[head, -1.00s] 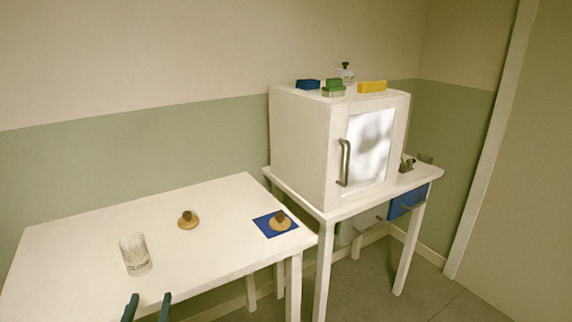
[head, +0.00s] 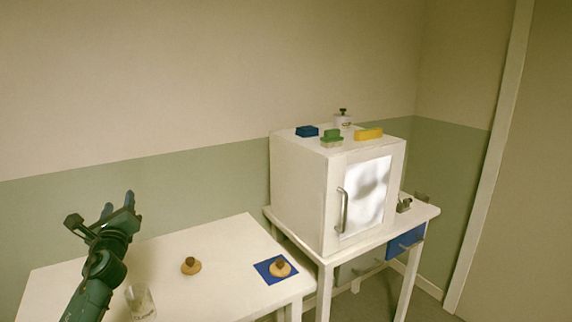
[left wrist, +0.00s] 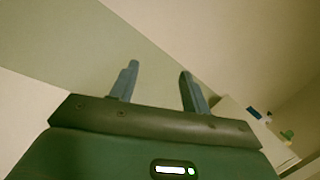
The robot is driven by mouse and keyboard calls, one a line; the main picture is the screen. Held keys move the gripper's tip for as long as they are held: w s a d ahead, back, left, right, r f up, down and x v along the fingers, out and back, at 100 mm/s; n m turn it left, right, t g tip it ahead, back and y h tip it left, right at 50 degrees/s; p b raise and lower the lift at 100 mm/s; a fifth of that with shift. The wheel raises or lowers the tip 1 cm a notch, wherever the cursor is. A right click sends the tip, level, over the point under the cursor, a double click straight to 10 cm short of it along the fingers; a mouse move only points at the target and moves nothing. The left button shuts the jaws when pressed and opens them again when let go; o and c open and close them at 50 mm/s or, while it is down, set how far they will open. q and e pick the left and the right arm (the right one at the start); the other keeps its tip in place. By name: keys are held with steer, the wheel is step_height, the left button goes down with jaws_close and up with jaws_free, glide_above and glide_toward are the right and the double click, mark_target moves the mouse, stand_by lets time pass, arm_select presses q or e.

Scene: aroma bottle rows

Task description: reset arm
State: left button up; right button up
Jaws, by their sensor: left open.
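My left gripper (head: 119,206) is raised above the left part of the white table in the head view, with its arm coming up from the lower left. Its two fingers stand apart with nothing between them, and they also show spread and empty in the left wrist view (left wrist: 158,88), against the wall. My right gripper is in neither view.
The white table (head: 216,245) bears a clear glass (head: 141,302), a round wooden piece with a dark top (head: 190,266), and a similar one (head: 281,268) on a blue square (head: 264,268). A white cabinet (head: 300,190) with a shut door stands right, small items on top.

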arm_select(q)
steer(key=s+d+f+n+g+h, duration=0.25)
steer(key=s+d+f+n, duration=0.25)
steer(key=f+n, duration=0.3)
steer(key=s+d+f+n+g+h, duration=0.1)
steer(key=s+d+f+n+h, duration=0.3)
steer(key=f+n, duration=0.35)
steer(key=s+d+f+n+g+h, duration=0.2)
steer(key=s+d+f+n, duration=0.35)
steer(key=f+n, duration=0.3)
steer(key=s+d+f+g, duration=0.1)
steer(key=s+d+f, duration=0.1)
steer(key=s, duration=0.6)
steer(key=s+d+f+g+h, duration=0.1)
steer(key=s+d+f, duration=0.2)
steer(key=s+d, duration=0.2)
steer(key=s+d+f+g+h, duration=0.1)
steer(key=s+d, duration=0.3)
steer(key=s, duration=0.7)
steer(key=shift+f, duration=0.75)
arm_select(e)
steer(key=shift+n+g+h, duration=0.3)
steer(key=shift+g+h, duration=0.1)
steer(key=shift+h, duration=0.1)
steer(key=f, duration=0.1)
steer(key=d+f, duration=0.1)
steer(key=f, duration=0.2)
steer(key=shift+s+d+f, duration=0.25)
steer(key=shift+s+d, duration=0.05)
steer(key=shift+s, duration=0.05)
